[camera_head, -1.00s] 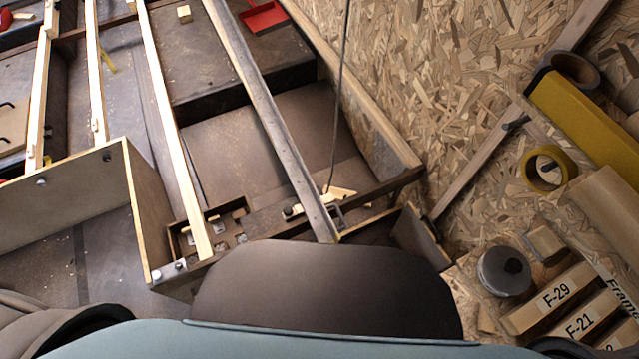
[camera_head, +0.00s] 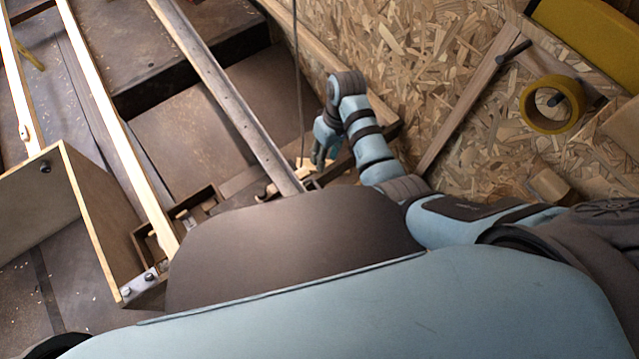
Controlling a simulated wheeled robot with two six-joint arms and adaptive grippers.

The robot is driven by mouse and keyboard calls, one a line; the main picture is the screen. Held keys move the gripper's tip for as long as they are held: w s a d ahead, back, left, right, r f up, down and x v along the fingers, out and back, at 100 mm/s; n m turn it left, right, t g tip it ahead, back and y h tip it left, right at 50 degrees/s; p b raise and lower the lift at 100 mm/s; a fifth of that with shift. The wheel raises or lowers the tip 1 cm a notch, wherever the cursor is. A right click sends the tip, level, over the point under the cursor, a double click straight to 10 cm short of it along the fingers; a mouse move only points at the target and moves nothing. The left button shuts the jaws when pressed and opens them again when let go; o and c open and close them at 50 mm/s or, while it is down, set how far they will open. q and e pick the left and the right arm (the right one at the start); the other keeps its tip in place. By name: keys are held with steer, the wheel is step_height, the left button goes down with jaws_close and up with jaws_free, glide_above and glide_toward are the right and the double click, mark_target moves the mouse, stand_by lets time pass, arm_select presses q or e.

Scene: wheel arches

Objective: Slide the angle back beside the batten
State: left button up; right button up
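A long grey metal angle (camera_head: 222,90) runs diagonally from the top edge down to the wooden frame near my body. A pale wooden batten (camera_head: 112,125) lies to its left, roughly parallel, with a wide gap between them. My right gripper (camera_head: 319,160) points down just to the right of the angle's near end, close to a thin upright rod. I see no contact with the angle, and its fingers are too small and overlapped to tell how far apart they are. The angle's lowest end is partly hidden by my body. My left gripper is out of view.
Another pale batten (camera_head: 10,70) stands at the far left. A wooden box panel (camera_head: 85,215) rises at left. A chipboard surface (camera_head: 440,60) lies to the right, with a yellow tape roll (camera_head: 552,104) on it. A thin dark rod (camera_head: 297,80) stands beside my gripper.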

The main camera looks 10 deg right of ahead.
steer(key=b, duration=0.5)
glide_above(318, 186)
steer(key=d, duration=0.1)
step_height(318, 186, down, 10)
steer(key=shift+w+f, duration=0.1)
steer(key=f, duration=0.1)
steer(key=f+b, duration=0.2)
steer(key=shift+a, duration=0.25)
steer(key=shift+f, duration=0.2)
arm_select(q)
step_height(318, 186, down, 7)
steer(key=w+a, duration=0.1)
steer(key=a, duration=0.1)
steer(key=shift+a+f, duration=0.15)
arm_select(e)
steer(key=shift+a, duration=0.1)
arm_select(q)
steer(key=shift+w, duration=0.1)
arm_select(e)
jaws_close()
